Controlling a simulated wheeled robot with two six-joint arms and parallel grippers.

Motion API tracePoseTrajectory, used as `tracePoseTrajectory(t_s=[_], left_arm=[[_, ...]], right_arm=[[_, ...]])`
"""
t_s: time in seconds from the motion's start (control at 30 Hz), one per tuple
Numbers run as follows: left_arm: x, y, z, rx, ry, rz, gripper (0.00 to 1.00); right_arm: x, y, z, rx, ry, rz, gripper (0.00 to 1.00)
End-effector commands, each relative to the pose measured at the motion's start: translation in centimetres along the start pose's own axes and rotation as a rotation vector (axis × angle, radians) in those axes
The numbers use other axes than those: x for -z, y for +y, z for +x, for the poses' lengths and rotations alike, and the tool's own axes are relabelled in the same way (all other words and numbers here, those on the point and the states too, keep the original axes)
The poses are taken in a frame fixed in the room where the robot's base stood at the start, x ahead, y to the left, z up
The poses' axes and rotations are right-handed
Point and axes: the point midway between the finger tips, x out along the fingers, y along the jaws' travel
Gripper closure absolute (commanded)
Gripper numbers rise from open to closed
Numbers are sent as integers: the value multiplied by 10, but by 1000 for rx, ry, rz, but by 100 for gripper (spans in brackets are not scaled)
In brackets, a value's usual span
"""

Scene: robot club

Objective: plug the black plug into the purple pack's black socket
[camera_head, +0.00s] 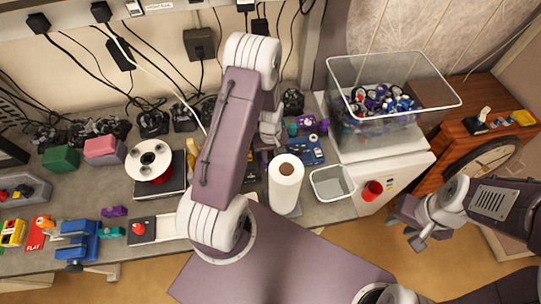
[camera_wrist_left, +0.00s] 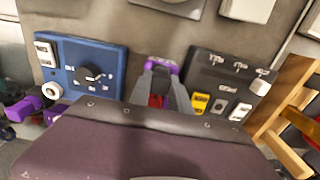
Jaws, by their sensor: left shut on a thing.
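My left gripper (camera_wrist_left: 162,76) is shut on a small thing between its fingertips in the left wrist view. Purple (camera_wrist_left: 166,65) shows at the tips and red (camera_wrist_left: 156,101) between the fingers; I cannot tell which parts belong to the held thing. The black plug and the purple pack with its black socket cannot be made out clearly. In the head view my left arm hides this gripper and the bench beneath it. My right gripper (camera_head: 408,229) looks open and empty, off the bench at the right.
A blue panel box (camera_wrist_left: 83,67) lies left of my left gripper, and a black panel box (camera_wrist_left: 230,82) with yellow parts lies right. A wooden stand (camera_wrist_left: 282,95) is further right. A paper roll (camera_head: 286,183), a grey bin (camera_head: 331,184) and a clear crate (camera_head: 394,66) stand nearby.

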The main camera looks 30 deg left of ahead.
Motion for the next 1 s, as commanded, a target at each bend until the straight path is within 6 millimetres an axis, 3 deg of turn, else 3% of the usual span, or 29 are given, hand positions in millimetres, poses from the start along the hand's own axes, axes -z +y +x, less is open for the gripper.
tracePoseTrajectory(t_s=[1.0], left_arm=[[0, 0, 5, 0, 0, 0, 100]], right_arm=[[0, 0, 3, 0, 0, 0, 64]])
